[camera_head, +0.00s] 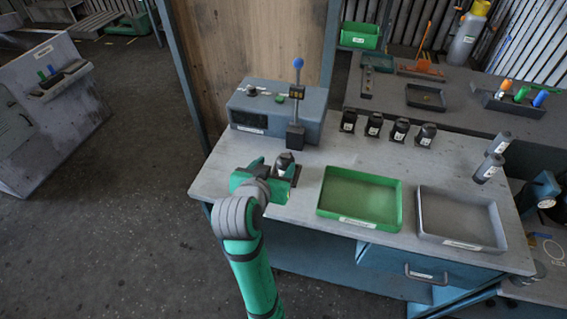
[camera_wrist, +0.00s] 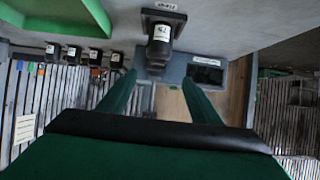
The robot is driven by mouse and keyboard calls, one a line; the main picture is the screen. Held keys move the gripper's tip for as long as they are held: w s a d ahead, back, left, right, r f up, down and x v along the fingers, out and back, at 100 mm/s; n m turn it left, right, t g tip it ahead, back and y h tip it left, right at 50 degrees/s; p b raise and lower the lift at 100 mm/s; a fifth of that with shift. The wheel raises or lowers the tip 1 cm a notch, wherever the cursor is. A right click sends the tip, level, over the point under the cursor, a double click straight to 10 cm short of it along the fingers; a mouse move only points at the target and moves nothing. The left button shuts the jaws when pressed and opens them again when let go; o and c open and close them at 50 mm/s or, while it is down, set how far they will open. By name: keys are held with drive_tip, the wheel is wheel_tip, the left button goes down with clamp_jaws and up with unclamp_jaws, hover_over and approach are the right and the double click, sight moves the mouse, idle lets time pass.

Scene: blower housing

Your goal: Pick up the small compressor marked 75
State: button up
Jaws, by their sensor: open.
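A small dark compressor (camera_head: 286,163) stands on a dark square base on the grey workbench, in front of the blue-grey machine. In the wrist view the compressor (camera_wrist: 160,42) appears upside down, and its white label seems to read 75. My gripper (camera_head: 262,175) is at the bench's left front, just left of and in front of this compressor. In the wrist view my gripper (camera_wrist: 158,77) is open, its green fingers spread to either side below the compressor in the picture. Nothing is held between them. The gripper partly hides the base in the head view.
Several similar black compressors (camera_head: 373,125) stand in a row at the bench's back. A green tray (camera_head: 323,209) and a grey tray (camera_head: 424,228) lie to the right. The machine (camera_head: 262,104) with a blue-knobbed lever (camera_head: 298,80) stands close behind the compressor.

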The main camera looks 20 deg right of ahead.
sight(285, 156)
drive_tip(key=x, duration=0.6)
drive_tip(key=shift+r, duration=0.1)
drive_tip(key=shift+w+d+f, duration=0.95)
drive_tip(key=shift+d+f, duration=0.2)
drive_tip(key=shift+f, duration=0.05)
drive_tip(key=shift+w+d+f, duration=0.25)
drive_tip(key=shift+w+f, duration=0.05)
drive_tip(key=shift+w, duration=0.2)
drive_tip(key=shift+a+r, duration=0.1)
drive_tip(key=c, duration=1.4)
